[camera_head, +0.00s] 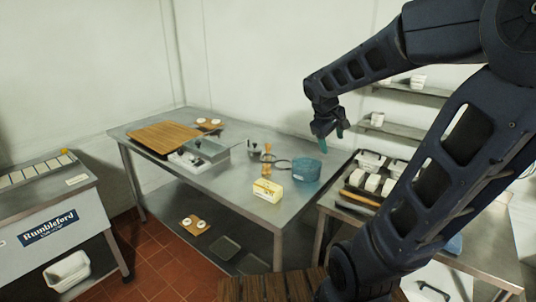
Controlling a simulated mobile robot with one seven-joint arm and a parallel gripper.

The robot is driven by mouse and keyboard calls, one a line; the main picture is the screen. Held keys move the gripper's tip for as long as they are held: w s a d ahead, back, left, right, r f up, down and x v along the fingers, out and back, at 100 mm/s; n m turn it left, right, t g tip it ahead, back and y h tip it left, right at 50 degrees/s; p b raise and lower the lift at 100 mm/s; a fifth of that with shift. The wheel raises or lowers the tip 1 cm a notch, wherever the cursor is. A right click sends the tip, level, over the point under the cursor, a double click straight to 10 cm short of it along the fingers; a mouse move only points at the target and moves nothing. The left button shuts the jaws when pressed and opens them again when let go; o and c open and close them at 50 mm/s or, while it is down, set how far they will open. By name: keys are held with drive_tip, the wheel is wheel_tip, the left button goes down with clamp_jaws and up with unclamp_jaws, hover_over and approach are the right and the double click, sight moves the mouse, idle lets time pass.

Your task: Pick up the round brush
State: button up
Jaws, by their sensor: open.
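I cannot tell for certain which thing is the round brush. A small upright orange-brown object (267,155) stands on the steel table (225,184), left of a blue round tub (306,169); it is too small to make out as a brush. On the right-hand counter, a long wooden-handled item (361,196) lies at the left front, and I cannot tell whether it is a brush. My gripper (331,133) is open and empty, pointing down, high in the picture above and right of the blue tub. It touches nothing visible.
A yellow box (267,190) stands at the table's front edge. A dark ring (278,163) lies beside the tub. A wooden board (160,136) and metal box (205,149) are further left. White containers (371,160) crowd the right counter; my arm hides part of it.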

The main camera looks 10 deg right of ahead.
drive_tip(key=w+f+n+h, duration=0.3)
drive_tip(key=w+n, duration=0.2)
drive_tip(key=w, duration=0.6)
drive_tip(key=n+t, duration=0.8)
drive_tip(key=n, duration=1)
approach(266, 153)
drive_tip(key=shift+w+d+f+h, duration=0.1)
drive_tip(key=shift+w+f+h, duration=0.2)
drive_tip(key=shift+w+h, duration=0.1)
drive_tip(key=shift+w+f, duration=0.1)
drive_tip(key=shift+w, duration=0.05)
drive_tip(key=x, duration=1)
drive_tip(key=shift+d+f, duration=0.2)
drive_tip(key=shift+d, duration=0.05)
drive_tip(key=c, duration=1.1)
drive_tip(key=shift+o, duration=0.2)
drive_tip(key=shift+r, duration=0.1)
